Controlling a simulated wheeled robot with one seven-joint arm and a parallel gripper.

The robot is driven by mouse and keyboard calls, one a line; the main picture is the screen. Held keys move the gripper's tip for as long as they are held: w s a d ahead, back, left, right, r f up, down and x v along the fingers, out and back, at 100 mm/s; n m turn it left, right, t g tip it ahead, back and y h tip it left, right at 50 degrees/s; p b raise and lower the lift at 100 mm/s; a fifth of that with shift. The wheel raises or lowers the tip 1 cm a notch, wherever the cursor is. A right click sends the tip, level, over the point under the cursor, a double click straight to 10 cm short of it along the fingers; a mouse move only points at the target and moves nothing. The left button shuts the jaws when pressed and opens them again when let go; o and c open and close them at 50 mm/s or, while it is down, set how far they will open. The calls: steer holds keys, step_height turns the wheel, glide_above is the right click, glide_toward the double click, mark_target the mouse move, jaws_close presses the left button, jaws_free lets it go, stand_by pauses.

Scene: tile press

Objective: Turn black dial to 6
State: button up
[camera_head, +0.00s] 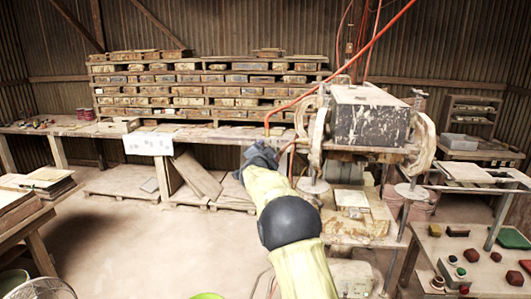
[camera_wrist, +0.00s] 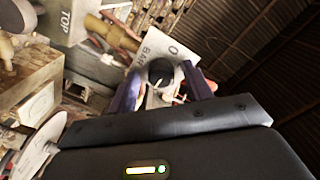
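The round black dial (camera_wrist: 160,72) shows in the wrist view, in front of a white plate (camera_wrist: 128,38) marked "0" and "BAR". The number it points to cannot be read. My gripper (camera_wrist: 161,69) is open, with one dark purple finger on each side of the dial. Gaps show between the fingers and the dial, so it does not look gripped. In the head view my gripper (camera_head: 262,156) is left of the tile press (camera_head: 370,115), and the dial cannot be made out there.
A brass-coloured fitting (camera_wrist: 98,27) and a grey block marked "TOP" (camera_wrist: 62,20) are close left of the gripper. A red pipe (camera_head: 330,78) runs above it in the head view. A bench with red and green buttons (camera_head: 460,272) stands at right. Open floor lies at left.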

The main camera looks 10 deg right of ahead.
steer(key=shift+a, duration=0.15)
steer(key=b+v, duration=0.7)
steer(key=v, duration=1)
steer(key=shift+s, duration=0.25)
steer(key=shift+f, duration=0.1)
steer(key=s+d+f+n+g+y, duration=0.3)
steer(key=s+f+n+g+y, duration=0.55)
steer(key=s+f, duration=1.4)
steer(key=s+d+f+n+g+h, duration=0.2)
steer(key=s+f, duration=0.5)
steer(key=s, duration=0.5)
steer(key=d+n+g, duration=0.1)
steer(key=n+g, duration=0.1)
steer(key=g, duration=0.1)
steer(key=shift+f+h, duration=0.3)
steer(key=shift+h, duration=0.05)
